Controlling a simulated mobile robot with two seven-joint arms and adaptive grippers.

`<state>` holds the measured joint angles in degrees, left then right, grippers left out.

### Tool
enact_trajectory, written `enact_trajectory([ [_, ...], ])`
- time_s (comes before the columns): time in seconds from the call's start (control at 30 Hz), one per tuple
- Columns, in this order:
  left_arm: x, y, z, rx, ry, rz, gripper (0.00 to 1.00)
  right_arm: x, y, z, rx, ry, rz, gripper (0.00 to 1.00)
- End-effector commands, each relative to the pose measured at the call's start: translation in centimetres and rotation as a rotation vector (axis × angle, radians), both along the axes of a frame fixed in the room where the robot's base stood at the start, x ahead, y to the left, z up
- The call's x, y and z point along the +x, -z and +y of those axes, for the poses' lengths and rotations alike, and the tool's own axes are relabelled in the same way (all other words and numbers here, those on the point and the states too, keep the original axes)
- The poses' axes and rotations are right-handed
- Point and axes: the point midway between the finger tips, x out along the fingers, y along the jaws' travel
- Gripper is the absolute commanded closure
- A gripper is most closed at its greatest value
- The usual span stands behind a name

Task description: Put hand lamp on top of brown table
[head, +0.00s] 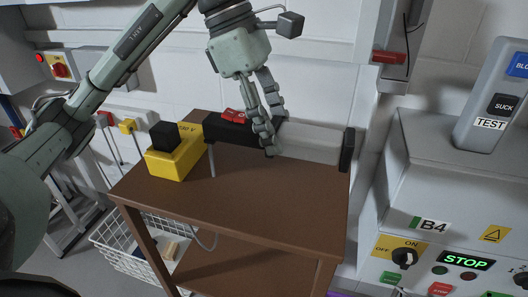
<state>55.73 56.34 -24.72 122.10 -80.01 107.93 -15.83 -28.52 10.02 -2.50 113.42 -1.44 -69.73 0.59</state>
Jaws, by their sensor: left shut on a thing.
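The hand lamp is a long bar with a black handle, a red switch, a pale tube (312,145) and a black end cap. It lies roughly level, over the back part of the brown table (240,205) top. My left gripper (266,148) comes down from above and is shut around the lamp near its middle, where handle and tube meet. The fingers hide that part. A short grey piece hangs from the handle's left end in front of the table top. I cannot tell whether the lamp touches the table. My right gripper is not in view.
The front of the table top is clear. A grey machine (440,175) with a STOP display stands close on the right. A white wire basket (130,243) is below left. The wall is behind.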

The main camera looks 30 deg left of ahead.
Motion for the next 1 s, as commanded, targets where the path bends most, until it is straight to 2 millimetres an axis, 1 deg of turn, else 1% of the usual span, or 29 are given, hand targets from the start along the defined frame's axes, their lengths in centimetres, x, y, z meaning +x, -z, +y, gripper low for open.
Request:
enact_trajectory([
  [0.03,-0.1,1.2,0.0,0.002,0.000,0.005,0.99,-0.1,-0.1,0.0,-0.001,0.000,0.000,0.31],
  [0.13,-0.1,3.1,0.0,0.002,-0.001,0.005,0.99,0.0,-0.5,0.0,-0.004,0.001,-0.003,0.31],
  [0.2,-0.1,4.0,0.0,0.001,0.000,0.004,0.99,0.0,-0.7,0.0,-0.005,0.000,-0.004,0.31],
  [0.37,0.0,5.4,0.1,0.001,-0.001,0.002,0.99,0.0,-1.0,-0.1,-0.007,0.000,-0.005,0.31],
  [0.5,-0.1,7.6,0.0,0.000,0.000,0.003,0.99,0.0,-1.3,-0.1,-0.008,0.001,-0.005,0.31],
  [0.6,-0.1,8.7,0.1,0.002,0.000,0.001,0.99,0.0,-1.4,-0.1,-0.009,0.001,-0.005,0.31],
  [1.0,0.0,9.2,0.0,0.001,0.000,-0.002,0.99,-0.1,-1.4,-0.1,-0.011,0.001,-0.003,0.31],
])
